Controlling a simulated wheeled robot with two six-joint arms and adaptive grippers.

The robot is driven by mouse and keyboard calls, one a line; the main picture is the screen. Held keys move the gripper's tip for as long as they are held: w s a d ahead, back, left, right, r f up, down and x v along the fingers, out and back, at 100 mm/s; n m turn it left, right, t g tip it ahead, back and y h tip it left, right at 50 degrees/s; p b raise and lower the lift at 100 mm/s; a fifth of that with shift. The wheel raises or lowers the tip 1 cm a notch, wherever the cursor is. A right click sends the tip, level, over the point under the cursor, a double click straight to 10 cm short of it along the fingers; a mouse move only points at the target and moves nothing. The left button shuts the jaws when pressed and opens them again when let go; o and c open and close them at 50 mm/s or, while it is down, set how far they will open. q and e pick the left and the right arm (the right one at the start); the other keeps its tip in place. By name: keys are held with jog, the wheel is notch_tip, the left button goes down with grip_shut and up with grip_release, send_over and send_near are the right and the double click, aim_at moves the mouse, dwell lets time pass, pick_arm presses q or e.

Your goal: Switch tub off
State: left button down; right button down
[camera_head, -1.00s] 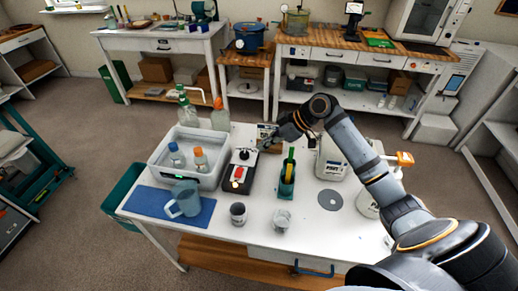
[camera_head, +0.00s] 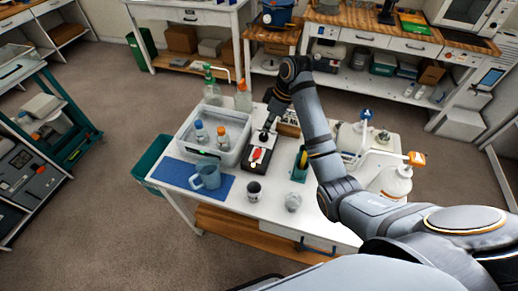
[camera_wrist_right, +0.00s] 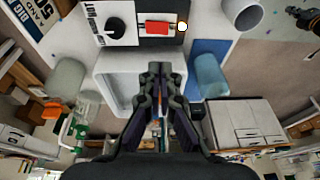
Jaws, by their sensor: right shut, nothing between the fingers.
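In the right wrist view, the red switch (camera_wrist_right: 156,28) sits between a black knob (camera_wrist_right: 115,28) and a glowing lamp (camera_wrist_right: 183,26). My right gripper (camera_wrist_right: 160,68) is shut and empty. In the head view, my right gripper (camera_head: 268,126) is above the far end of the box; contact cannot be told. My left gripper is out of view.
A blue-grey jug (camera_head: 208,175) stands on a blue mat (camera_head: 172,172) in front of the tub. A dark cup (camera_head: 254,190) and a green holder (camera_head: 300,166) are near the box. A white pump bottle (camera_head: 392,180) stands at right, near my arm.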

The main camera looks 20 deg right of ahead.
aim_at(257, 155)
jog(key=x, duration=0.4)
jog(key=p+x, duration=0.1)
jog(key=x, duration=0.3)
jog(key=s+p+x, duration=0.1)
jog(key=x, duration=0.3)
jog(key=shift+d+f, duration=0.2)
jog(key=shift+f, duration=0.55)
jog(key=shift+p, duration=0.35)
jog(key=shift+s+a+f+p, duration=0.15)
jog(key=shift+p, duration=0.3)
jog(key=shift+f+h, duration=0.1)
jog(key=shift+h, duration=0.2)
jog(key=shift+w+d+t, duration=0.3)
jog(key=shift+w+d, duration=0.2)
jog(key=shift+w, duration=0.25)
